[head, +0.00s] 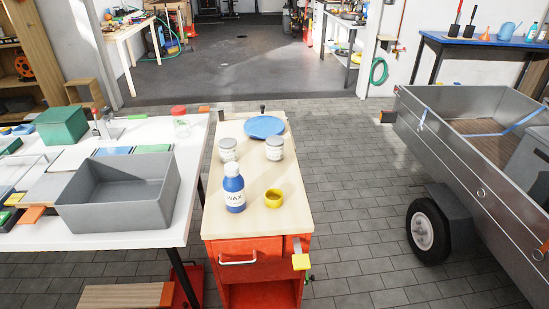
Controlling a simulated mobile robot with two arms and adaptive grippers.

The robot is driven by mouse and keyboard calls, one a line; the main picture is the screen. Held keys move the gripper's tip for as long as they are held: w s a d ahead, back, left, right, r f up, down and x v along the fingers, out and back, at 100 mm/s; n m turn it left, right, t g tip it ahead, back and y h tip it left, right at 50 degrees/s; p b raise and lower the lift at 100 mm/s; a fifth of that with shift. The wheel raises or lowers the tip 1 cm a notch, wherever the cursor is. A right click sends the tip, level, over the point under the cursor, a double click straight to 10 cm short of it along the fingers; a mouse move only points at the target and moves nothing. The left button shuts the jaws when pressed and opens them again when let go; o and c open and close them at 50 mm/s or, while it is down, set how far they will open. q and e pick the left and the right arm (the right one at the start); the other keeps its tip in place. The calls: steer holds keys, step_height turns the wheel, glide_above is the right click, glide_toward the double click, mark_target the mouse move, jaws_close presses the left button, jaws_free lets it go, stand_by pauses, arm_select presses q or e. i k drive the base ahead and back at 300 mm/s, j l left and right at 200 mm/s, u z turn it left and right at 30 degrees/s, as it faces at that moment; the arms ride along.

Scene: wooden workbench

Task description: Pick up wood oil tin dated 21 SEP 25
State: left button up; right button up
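Two similar grey-white tins with pale labels stand upright on the wooden top of a red workbench (293,196). The left tin (228,149) and the right tin (275,149) stand apart, with bare wood between them. The print on both labels is too small to read, so I cannot tell which is dated 21 SEP 25, or whether either is wood oil. Neither of my grippers is in view.
A blue bottle marked WAX (234,190) stands in front of the left tin. A yellow ring-like cup (274,199) is nearer the front, and a blue round dish (265,126) lies behind. A white table with a grey bin (118,205) adjoins left; a metal trailer (455,150) stands right.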

mark_target(228, 146)
steer(key=i+l+z, duration=0.1)
steer(key=z, duration=0.35)
steer(key=i+l+z, duration=0.1)
steer(key=z, duration=0.4)
steer(key=i+l+z, duration=0.1)
steer(key=z, duration=0.35)
steer(key=i+l+z, duration=0.1)
steer(key=z, duration=0.35)
steer(key=i+u, duration=0.25)
steer(key=i, duration=0.2)
steer(key=i+u, duration=0.25)
steer(key=i, duration=0.2)
steer(key=i+l+u, duration=0.2)
steer(key=i, duration=0.25)
steer(key=i+l+u, duration=0.25)
steer(key=i, duration=0.2)
steer(key=i+j+u, duration=0.2)
steer(key=i+u, duration=0.25)
steer(key=i, duration=0.3)
steer(key=i+l+u, duration=0.1)
steer(key=i+u, duration=0.35)
steer(key=i, duration=0.3)
